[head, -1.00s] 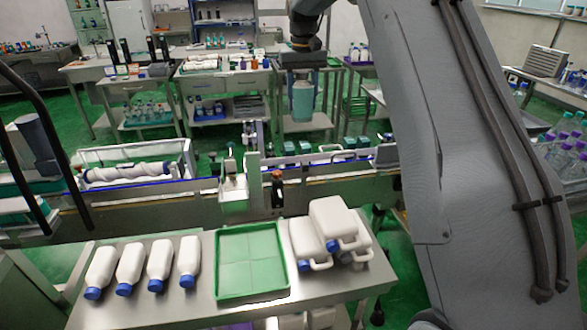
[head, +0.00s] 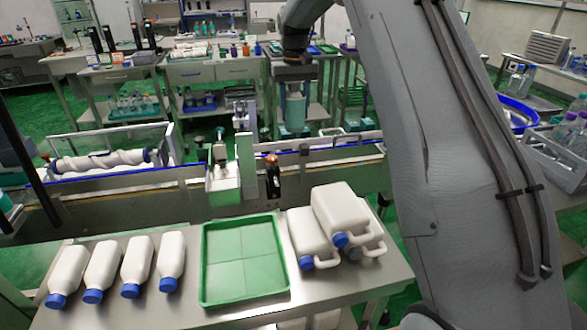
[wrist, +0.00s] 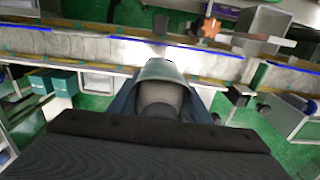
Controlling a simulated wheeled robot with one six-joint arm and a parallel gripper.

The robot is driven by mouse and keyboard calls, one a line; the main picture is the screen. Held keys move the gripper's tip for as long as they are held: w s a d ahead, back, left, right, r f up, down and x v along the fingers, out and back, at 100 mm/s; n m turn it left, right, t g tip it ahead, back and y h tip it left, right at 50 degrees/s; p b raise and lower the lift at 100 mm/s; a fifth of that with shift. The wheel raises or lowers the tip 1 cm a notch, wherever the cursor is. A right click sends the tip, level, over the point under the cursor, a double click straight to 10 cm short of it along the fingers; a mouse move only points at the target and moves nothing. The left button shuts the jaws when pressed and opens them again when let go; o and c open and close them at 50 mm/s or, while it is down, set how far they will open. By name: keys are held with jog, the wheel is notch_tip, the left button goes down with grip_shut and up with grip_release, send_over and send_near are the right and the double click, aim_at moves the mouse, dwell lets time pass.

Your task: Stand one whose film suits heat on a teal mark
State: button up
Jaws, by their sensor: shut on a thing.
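My gripper (head: 293,84) hangs from the arm at the upper middle of the head view, beyond the conveyor. It is shut on a teal-green bottle-like container (head: 292,112), held upright below the jaws. In the wrist view the same container (wrist: 160,70) is seen close up, with a teal rim around a grey top. It appears over the conveyor there, and its lower end is hidden. I cannot make out any film print or label on it.
A conveyor (head: 330,160) with blue edging crosses the middle. A bottle rack (head: 562,150) is at far right. Teal boxes (wrist: 64,82) show in the wrist view.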

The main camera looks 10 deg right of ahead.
notch_tip(320, 180, down, 12)
jog(key=p, duration=0.3)
jog(key=shift+w+f, duration=0.1)
jog(key=shift+f, duration=0.05)
jog(key=shift+f, duration=0.1)
jog(key=o, duration=1.3)
jog(key=shift+f, duration=0.1)
notch_tip(320, 180, up, 12)
jog(key=b, duration=0.4)
jog(key=shift+r, duration=0.2)
